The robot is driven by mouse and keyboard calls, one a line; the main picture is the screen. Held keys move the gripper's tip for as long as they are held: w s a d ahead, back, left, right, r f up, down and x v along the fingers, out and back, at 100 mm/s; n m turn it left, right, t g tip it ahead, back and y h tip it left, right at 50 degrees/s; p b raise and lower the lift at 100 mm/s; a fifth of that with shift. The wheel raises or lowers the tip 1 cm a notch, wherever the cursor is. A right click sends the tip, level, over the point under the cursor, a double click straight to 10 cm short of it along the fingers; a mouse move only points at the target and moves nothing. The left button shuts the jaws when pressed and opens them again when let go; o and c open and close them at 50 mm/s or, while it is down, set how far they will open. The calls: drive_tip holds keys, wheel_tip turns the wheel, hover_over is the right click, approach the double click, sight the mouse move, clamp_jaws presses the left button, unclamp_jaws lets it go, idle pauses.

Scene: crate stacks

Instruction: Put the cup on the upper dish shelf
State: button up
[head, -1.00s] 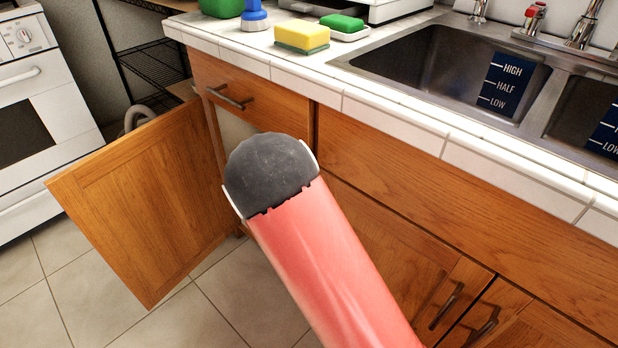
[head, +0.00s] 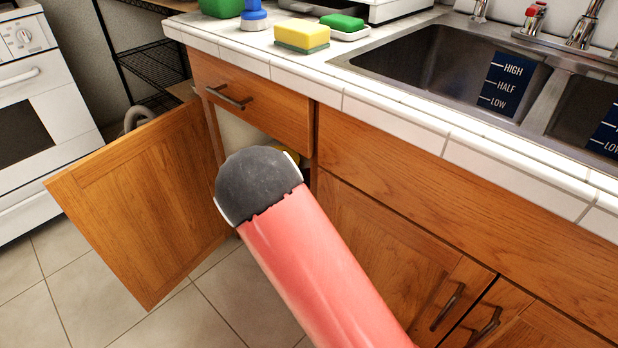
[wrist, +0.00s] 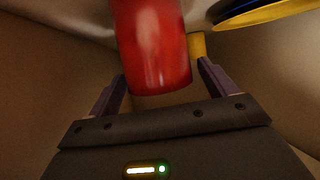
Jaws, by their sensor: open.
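A red, glossy, round-sided object (wrist: 154,45), which looks like the cup, is in the wrist view, its top cut off by the frame edge. My gripper (wrist: 160,72) is open, with one finger on each side of the red object's lower part. I cannot tell whether the fingers touch it. In the head view my red arm reaches to the open cabinet under the counter and hides the gripper and the cup. No dish shelf can be made out for certain.
The open cabinet door (head: 140,205) stands out on the left. A closed drawer (head: 260,105) is above the opening. In the wrist view a blue-and-yellow rounded thing (wrist: 265,12) and a yellow piece (wrist: 197,45) are close by. A sponge (head: 302,36) lies on the counter.

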drive_tip(key=v, duration=1.2)
drive_tip(key=shift+p, duration=0.35)
drive_tip(key=shift+s, duration=0.1)
